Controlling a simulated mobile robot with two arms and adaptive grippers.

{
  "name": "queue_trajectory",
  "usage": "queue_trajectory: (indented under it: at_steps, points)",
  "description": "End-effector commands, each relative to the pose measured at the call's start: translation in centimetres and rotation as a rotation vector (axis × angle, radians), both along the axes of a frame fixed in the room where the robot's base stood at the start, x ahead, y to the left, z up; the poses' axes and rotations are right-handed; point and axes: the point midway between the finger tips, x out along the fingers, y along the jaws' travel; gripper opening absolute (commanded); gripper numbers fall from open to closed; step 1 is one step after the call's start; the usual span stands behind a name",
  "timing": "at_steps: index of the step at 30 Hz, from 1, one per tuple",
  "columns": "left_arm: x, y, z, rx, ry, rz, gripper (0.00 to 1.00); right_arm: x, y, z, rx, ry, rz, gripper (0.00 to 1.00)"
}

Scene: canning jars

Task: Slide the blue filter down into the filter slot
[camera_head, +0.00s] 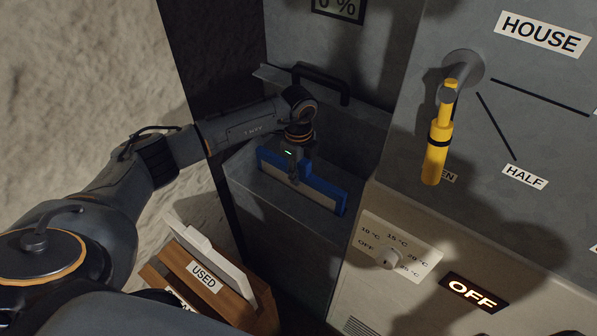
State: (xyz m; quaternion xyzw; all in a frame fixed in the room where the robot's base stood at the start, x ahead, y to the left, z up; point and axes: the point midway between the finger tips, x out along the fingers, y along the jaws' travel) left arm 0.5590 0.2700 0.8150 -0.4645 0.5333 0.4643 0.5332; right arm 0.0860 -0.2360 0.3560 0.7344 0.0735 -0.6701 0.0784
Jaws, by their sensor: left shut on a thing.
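The blue filter (327,193) is a flat panel with a blue frame and a pale face along its near side. It is in the mouth of the grey filter slot housing (262,207), its top part showing above the near wall and its lower part hidden. My left gripper (294,174) comes from above and is shut on the filter's top edge, left of its middle; its fingertips are small and dark here. My right gripper is not in view.
A wooden box labelled USED (206,278) stands at lower left with a white panel in it. A yellow-handled lever (438,150) sticks out at right. A temperature knob (393,259) and a lit OFF sign (473,292) are below it. A black handle (322,82) is behind the slot.

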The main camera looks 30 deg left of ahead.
Motion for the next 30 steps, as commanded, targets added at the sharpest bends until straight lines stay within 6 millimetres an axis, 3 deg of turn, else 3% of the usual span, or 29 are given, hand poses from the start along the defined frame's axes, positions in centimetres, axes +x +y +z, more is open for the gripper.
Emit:
queue_trajectory:
  at_steps: [11,30]
  points:
    - [0.0,0.0,-0.1,0.000,0.000,0.000,0.00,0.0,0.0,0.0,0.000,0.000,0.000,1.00]
    - [0.0,0.0,-2.6,0.000,0.000,-0.001,0.00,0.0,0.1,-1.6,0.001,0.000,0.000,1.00]
